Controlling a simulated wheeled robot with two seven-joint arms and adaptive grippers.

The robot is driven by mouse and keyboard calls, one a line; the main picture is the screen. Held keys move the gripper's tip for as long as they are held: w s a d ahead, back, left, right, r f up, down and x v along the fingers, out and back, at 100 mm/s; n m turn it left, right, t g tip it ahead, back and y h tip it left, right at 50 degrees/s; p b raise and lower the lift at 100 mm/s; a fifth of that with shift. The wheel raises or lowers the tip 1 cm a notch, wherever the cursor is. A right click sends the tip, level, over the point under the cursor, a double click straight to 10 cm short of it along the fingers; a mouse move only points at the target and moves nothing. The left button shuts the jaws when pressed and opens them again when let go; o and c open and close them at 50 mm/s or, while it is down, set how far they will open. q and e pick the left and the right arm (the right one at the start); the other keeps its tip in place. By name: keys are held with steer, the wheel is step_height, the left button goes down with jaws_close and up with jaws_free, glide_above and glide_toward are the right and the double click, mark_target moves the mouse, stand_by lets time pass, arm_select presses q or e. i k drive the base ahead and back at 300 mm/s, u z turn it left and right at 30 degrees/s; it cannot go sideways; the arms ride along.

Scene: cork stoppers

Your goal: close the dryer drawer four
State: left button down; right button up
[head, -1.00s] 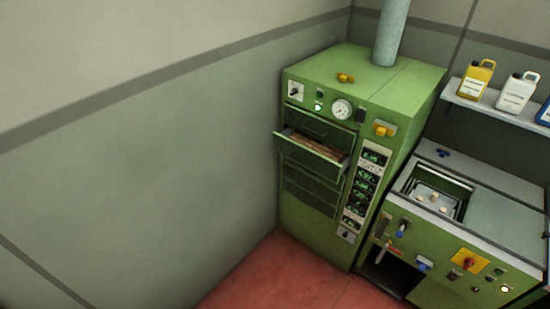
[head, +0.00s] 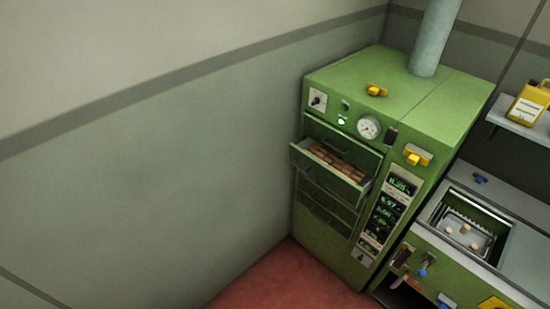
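The green dryer cabinet (head: 405,120) stands in the corner against the grey wall. One of its drawers (head: 333,172) is pulled out, near the top of the stack, and holds several brown cork pieces (head: 338,163). A closed drawer front (head: 340,136) is above it and more closed fronts (head: 325,212) are below. I cannot read any drawer numbers, so I cannot tell which is four. Neither of my grippers is in view.
A green machine (head: 440,262) with an open basin holding a few corks stands right of the dryer. A shelf (head: 520,125) with a yellow jug (head: 530,103) is above it. Red floor (head: 285,282) in front of the dryer is clear.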

mark_target(349, 183)
steer(key=z, duration=0.2)
steer(key=i, duration=0.85)
steer(key=z, duration=0.5)
